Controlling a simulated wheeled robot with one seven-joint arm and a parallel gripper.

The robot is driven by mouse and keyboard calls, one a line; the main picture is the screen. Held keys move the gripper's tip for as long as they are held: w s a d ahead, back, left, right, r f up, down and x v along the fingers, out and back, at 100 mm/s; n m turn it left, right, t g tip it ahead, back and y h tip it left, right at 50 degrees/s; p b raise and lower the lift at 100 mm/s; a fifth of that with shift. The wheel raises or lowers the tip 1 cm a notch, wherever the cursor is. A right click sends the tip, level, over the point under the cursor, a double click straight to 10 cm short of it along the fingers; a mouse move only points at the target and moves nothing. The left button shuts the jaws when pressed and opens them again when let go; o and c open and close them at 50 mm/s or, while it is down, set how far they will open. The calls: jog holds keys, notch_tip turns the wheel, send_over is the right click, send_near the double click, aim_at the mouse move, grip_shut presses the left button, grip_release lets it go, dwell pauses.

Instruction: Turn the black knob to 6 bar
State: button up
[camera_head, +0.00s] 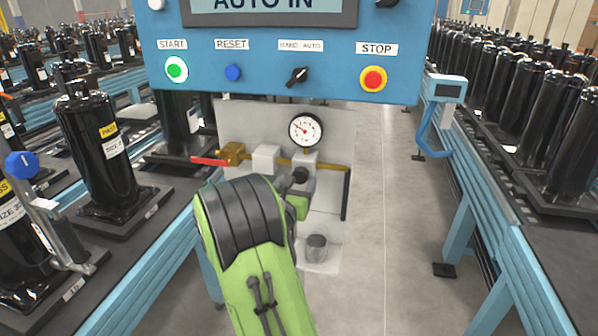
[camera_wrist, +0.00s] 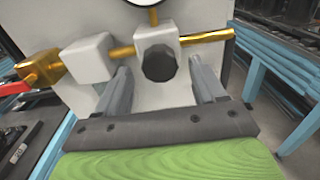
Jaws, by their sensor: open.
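The black knob (camera_wrist: 159,64) is on the front of a pale regulator block (camera_wrist: 143,38) on a brass pipe, in the middle of the wrist view. It also shows in the head view (camera_head: 300,175), just beyond my arm. My gripper (camera_wrist: 160,82) is open, with one finger to the left and one to the right of the knob. I see a gap on both sides; whether the fingertips reach the knob's depth I cannot tell. The round white pressure gauge (camera_head: 305,130) sits above the block. Its needle is too small to read surely. The gripper is mostly hidden behind my arm in the head view.
A red-handled brass valve (camera_head: 232,155) and a pale box (camera_head: 266,159) stand left of the regulator. A blue control panel (camera_head: 333,62) hangs above. Conveyors (camera_head: 512,250) with black compressors run at both sides. The floor aisle right of the panel is clear.

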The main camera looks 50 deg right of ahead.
jog(key=x, duration=0.2)
jog(key=shift+w+d, duration=0.15)
jog(key=shift+d, duration=0.2)
jog(key=c, duration=1)
jog(key=shift+c, duration=0.2)
jog(key=shift+m, duration=0.3)
jog(key=m, duration=0.5)
jog(key=shift+w+m+b, duration=0.1)
jog(key=shift+m+b, duration=0.2)
jog(key=m+b, duration=0.2)
jog(key=m, duration=0.3)
jog(key=m+b, duration=0.4)
jog(key=m, duration=0.2)
jog(key=shift+y, duration=0.3)
jog(key=m+b, duration=0.4)
jog(key=m, duration=0.1)
jog(key=shift+r+t, duration=0.15)
jog(key=shift+t, duration=0.25)
jog(key=shift+m+b, duration=0.35)
jog(key=shift+m, duration=0.05)
